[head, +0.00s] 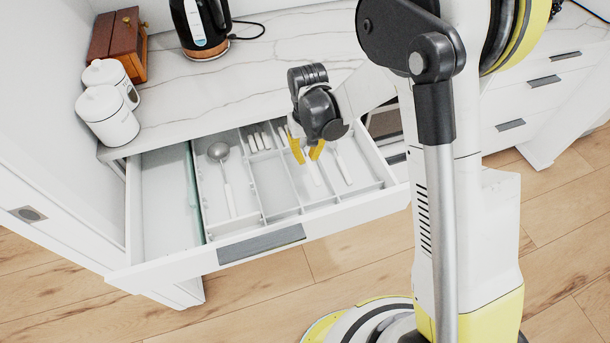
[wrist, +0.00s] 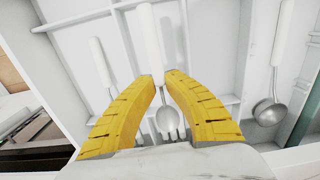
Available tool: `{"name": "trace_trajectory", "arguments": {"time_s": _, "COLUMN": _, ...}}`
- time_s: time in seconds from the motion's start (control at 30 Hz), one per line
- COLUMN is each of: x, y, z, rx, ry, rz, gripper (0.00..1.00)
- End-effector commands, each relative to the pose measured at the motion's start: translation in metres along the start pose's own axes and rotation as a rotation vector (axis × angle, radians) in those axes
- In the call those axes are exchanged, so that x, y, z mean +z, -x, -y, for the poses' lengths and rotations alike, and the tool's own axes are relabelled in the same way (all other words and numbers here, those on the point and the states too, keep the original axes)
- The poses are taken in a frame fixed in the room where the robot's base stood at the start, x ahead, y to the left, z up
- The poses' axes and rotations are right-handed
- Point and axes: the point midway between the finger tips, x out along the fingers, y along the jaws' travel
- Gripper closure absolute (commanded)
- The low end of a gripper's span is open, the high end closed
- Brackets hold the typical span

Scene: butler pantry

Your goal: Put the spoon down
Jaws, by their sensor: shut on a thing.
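My gripper (head: 306,153) is over the right part of the open drawer (head: 160,262), pointing down. In the wrist view its yellow fingers (wrist: 158,84) are closed on the spoon (wrist: 167,118), near its neck. The spoon has a metal bowl, which shows between the fingers, and a white handle that reaches up past the fingertips. In the head view a white handle (head: 313,174) shows just below the fingers. I cannot tell whether the spoon touches the drawer floor.
White dividers split the drawer into compartments. A ladle (head: 229,194) lies left of an empty grey-floored compartment (head: 273,186). Another white-handled utensil (head: 343,168) lies at the right, and several short handles (head: 258,140) sit at the back. Canisters (head: 107,116) and a kettle (head: 203,27) stand on the counter.

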Motion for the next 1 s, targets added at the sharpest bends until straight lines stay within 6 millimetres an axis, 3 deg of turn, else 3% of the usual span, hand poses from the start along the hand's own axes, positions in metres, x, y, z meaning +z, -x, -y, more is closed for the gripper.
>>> {"name": "trace_trajectory", "arguments": {"time_s": 0.1, "x": 0.0, "y": -0.029, "z": 0.0, "rx": 0.0, "ry": -0.001, "rz": 0.0, "gripper": 1.0}}
{"name": "trace_trajectory", "arguments": {"time_s": 0.47, "x": 0.0, "y": -0.075, "z": -0.001, "rx": 0.0, "ry": -0.001, "rz": 0.0, "gripper": 1.0}}
{"name": "trace_trajectory", "arguments": {"time_s": 0.87, "x": 0.0, "y": -0.08, "z": -0.001, "rx": 0.0, "ry": -0.001, "rz": 0.0, "gripper": 1.0}}
{"name": "trace_trajectory", "arguments": {"time_s": 0.9, "x": 0.0, "y": -0.079, "z": -0.001, "rx": 0.0, "ry": -0.001, "rz": 0.0, "gripper": 0.77}}
{"name": "trace_trajectory", "arguments": {"time_s": 0.93, "x": 0.0, "y": -0.079, "z": -0.001, "rx": 0.0, "ry": -0.001, "rz": 0.0, "gripper": 0.68}}
{"name": "trace_trajectory", "arguments": {"time_s": 1.0, "x": 0.0, "y": -0.079, "z": -0.001, "rx": 0.0, "ry": -0.001, "rz": 0.0, "gripper": 0.67}}
